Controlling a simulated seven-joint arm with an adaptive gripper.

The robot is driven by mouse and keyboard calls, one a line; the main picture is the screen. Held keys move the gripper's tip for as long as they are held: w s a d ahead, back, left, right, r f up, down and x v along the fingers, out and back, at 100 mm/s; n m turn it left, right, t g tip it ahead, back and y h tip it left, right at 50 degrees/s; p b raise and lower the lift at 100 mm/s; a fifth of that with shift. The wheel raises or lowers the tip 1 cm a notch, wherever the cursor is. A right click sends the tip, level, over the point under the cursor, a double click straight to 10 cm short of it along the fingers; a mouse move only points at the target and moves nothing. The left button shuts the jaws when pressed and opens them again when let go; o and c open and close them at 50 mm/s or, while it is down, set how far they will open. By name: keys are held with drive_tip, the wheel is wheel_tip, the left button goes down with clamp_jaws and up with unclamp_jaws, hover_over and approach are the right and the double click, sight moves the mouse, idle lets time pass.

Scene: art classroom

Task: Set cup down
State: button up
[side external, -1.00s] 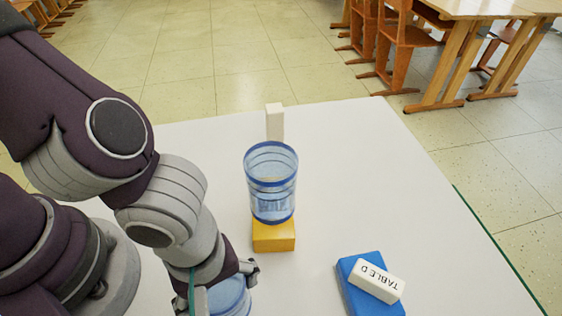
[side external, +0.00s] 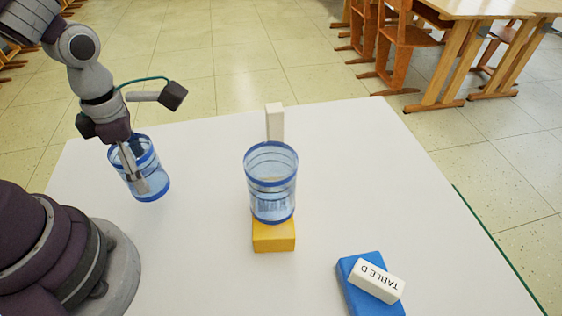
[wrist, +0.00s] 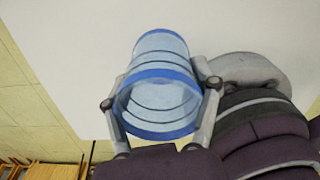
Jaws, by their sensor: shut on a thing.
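My gripper (side external: 139,185) is shut on a clear blue cup (side external: 157,180) with dark blue rims, at the far left of the white table (side external: 200,240). The cup leans slightly in the side view. I cannot tell whether its base touches the table. In the wrist view my gripper's fingers (wrist: 160,92) lie on both sides of the same cup (wrist: 160,68). A second, similar blue cup (side external: 270,170) stands upright on or just behind a yellow block (side external: 273,237) near the table's middle.
A white upright block (side external: 275,122) stands behind the second cup. A blue block (side external: 358,297) with a white "TABLE D" block (side external: 376,282) on it lies at the front right. Wooden chairs and desks stand beyond.

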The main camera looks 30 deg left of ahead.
drive_tip(key=shift+s+a+f+n, duration=0.1)
drive_tip(key=shift+s+a+n, duration=0.2)
drive_tip(key=shift+a+n, duration=0.25)
drive_tip(key=shift+w+a, duration=0.15)
drive_tip(key=shift+a, duration=0.05)
drive_tip(key=w, duration=0.5)
drive_tip(key=w+a+f, duration=0.1)
drive_tip(key=w, duration=0.4)
drive_tip(key=w+a, duration=0.1)
drive_tip(key=w, duration=0.3)
drive_tip(key=shift+w+f, duration=0.3)
drive_tip(key=shift+w, duration=0.1)
drive_tip(key=shift+w+f, duration=0.2)
drive_tip(key=shift+w, duration=0.1)
wheel_tip(320, 180, down, 3)
drive_tip(key=shift+a+f, duration=0.1)
drive_tip(key=shift+c, duration=0.5)
drive_tip(key=o, duration=1.2)
